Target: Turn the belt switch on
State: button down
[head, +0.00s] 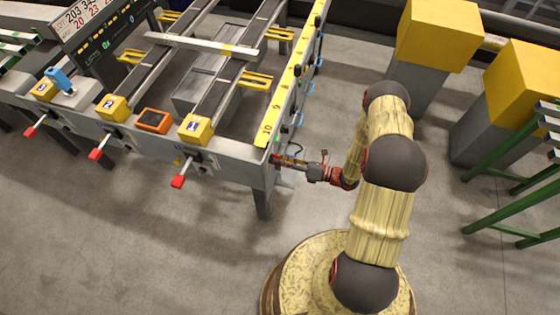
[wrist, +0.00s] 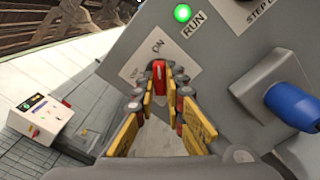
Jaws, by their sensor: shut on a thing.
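The belt switch (wrist: 159,72) is a small red lever on a pale plate with an ON label above it and another label to its left. The lever points up toward the ON label. My gripper (wrist: 160,95) has its yellow-padded fingers on both sides of the lever and is shut on it. In the head view my gripper (head: 283,160) reaches the right front corner of the runout table (head: 230,160), where the switch itself is hidden or too small to make out. A green lamp (wrist: 182,13) marked RUN is lit above the switch.
A blue plug or knob (wrist: 290,103) sticks out of the panel right of my gripper. Red-tipped handles (head: 178,181) jut from the table front. Yellow-topped grey blocks (head: 440,32) and a green frame (head: 500,170) stand right. The front floor is open.

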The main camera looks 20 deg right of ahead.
jog(key=c, duration=1.9)
grip_release()
jog(key=shift+o, duration=0.3)
jog(key=v, duration=1.2)
